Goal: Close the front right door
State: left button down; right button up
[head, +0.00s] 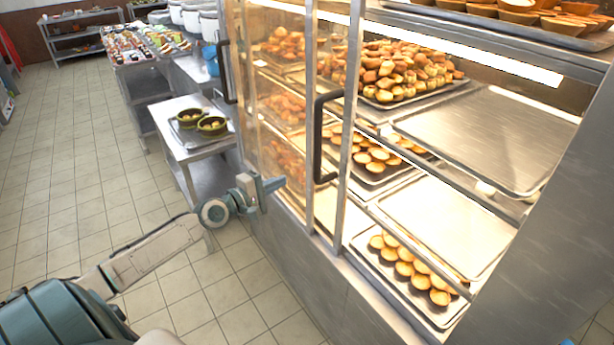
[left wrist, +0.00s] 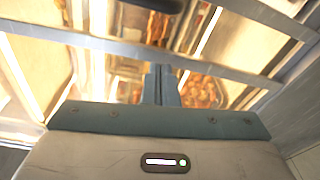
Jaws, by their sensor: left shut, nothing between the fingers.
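The glass-fronted display cabinet (head: 345,312) fills the right of the head view. A metal-framed door with a black vertical handle (head: 318,140) stands near the middle of its front. To the right of that frame, the shelves look uncovered. A second black handle (head: 223,72) is at the cabinet's left edge. My left gripper (head: 274,186) is shut and empty, in front of the lower cabinet front, left of and below the middle handle, apart from it. In the left wrist view its fingers (left wrist: 161,85) are together, with shelves beyond. My right gripper is not in view.
Trays of pastries (head: 412,275) sit on the cabinet shelves. A small metal table (head: 188,153) with two pots stands left of the cabinet. Further back are a counter of goods (head: 140,45) and white stockpots (head: 208,25). The tiled floor at left is clear.

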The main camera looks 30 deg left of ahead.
pick_arm(q)
jog(key=w+d+p, duration=0.4)
jog(key=w+d, duration=0.1)
jog(key=w, duration=0.1)
jog(key=shift+d+p, duration=0.15)
jog(key=shift+p, duration=0.25)
jog(key=shift+w, duration=0.15)
